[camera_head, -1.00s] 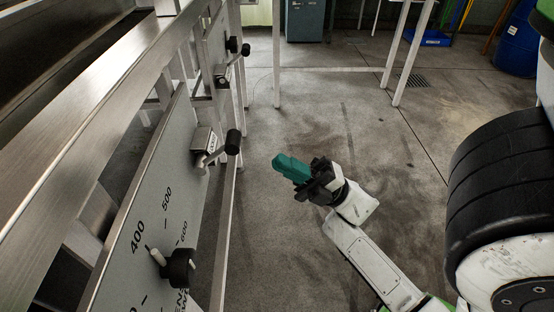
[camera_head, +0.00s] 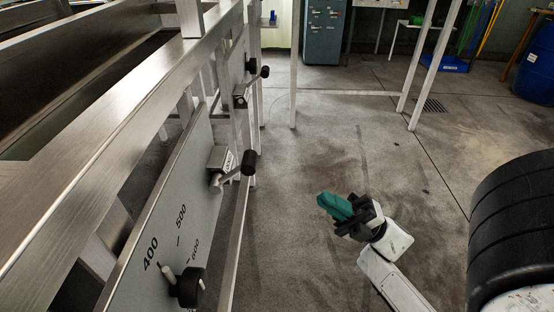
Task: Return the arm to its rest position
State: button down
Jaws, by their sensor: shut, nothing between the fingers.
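My gripper (camera_head: 333,205) has teal fingers and a dark body at the end of my white arm. It is in the lower middle of the head view, shut and empty, over bare floor. It points up and left toward the roller sizer (camera_head: 110,110), with a clear gap between them. My arm runs down to the right and leaves the bottom edge of the picture.
The sizer's scale plate (camera_head: 185,215) carries black knobs (camera_head: 188,287) and a lever (camera_head: 248,162) that stick out on the left. White posts (camera_head: 428,75), a grey-blue cabinet (camera_head: 325,32) and a blue barrel (camera_head: 535,75) stand behind. The middle floor is open.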

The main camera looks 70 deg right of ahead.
jog(key=w+d+f+m+g+h, duration=0.3)
jog(key=w+f+m+g+h, duration=0.15)
jog(key=w+m+h, duration=0.45)
jog(key=w+d+f+m+g+h, duration=0.3)
jog(key=w+d+f+m+h, duration=0.15)
jog(key=m+h, duration=0.4)
jog(key=s+a+f+m+g+y, duration=0.2)
jog(key=a+f+m+g+y, duration=0.1)
jog(key=a+f+g, duration=0.4)
jog(key=s+a+f+m+g+y, duration=0.2)
jog(key=a+f+g+y, duration=0.25)
jog(key=a+f, duration=0.3)
jog(key=s+a+g+y, duration=0.1)
jog(key=s+a+g, duration=0.3)
jog(key=s+a, duration=0.25)
notch_tip(320, 180, up, 24)
jog(key=p, duration=2.4)
jog(key=shift+w+a, duration=0.2)
jog(key=shift+w, duration=0.15)
jog(key=shift+r, duration=0.1)
